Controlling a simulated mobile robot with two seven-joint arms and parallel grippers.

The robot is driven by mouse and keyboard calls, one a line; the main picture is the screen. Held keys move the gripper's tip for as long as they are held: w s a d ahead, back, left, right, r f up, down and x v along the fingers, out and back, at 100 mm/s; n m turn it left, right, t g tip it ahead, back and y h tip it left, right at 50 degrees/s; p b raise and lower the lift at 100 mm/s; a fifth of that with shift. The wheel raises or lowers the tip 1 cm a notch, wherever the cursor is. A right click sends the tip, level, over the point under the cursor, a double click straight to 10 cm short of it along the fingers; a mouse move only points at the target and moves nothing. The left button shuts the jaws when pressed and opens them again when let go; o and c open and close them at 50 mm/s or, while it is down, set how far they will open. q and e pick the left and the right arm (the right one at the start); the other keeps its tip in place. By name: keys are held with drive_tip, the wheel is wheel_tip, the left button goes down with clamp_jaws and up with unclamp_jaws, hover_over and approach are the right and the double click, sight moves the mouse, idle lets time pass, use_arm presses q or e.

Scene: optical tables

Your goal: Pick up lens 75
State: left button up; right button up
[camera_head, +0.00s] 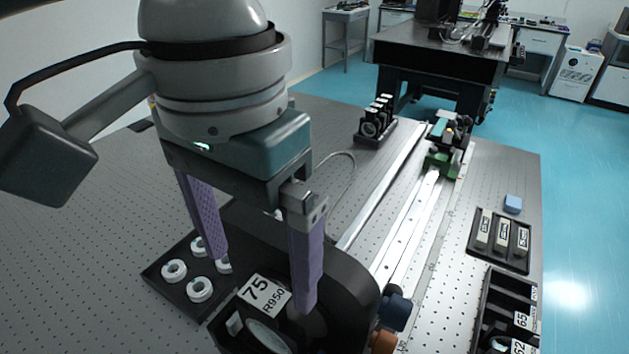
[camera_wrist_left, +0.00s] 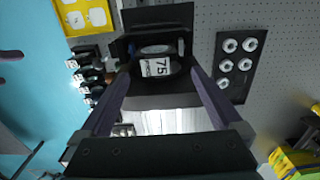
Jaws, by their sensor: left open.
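Lens 75 (camera_head: 264,292) carries a white label reading "75 R950" on a dark mount, low in the middle of the head view. Part of its round glass shows at the bottom edge. In the left wrist view, lens 75 (camera_wrist_left: 155,67) sits in a black housing, between the fingers in the picture. My left gripper (camera_head: 260,283) is open and points down, with its two purple fingers spread around the label area. The left wrist view also shows the open fingers (camera_wrist_left: 160,76). I cannot tell whether they touch the mount. My right gripper is not in view.
A black tray with several white rings (camera_head: 173,271) lies left of the lens. Metal rails (camera_head: 410,225) run away behind. Black trays with labelled parts (camera_head: 500,242) line the right edge.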

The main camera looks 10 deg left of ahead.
sight(263, 295)
use_arm(q)
drive_tip(key=f, duration=0.3)
drive_tip(key=shift+s+d+f, duration=0.2)
drive_tip(key=shift+s+f, duration=0.1)
drive_tip(key=shift+f+p, duration=0.5)
drive_tip(key=shift+f, duration=2.25)
drive_tip(key=c, duration=1.2)
drive_tip(key=shift+c, duration=0.3)
drive_tip(key=shift+r, duration=0.15)
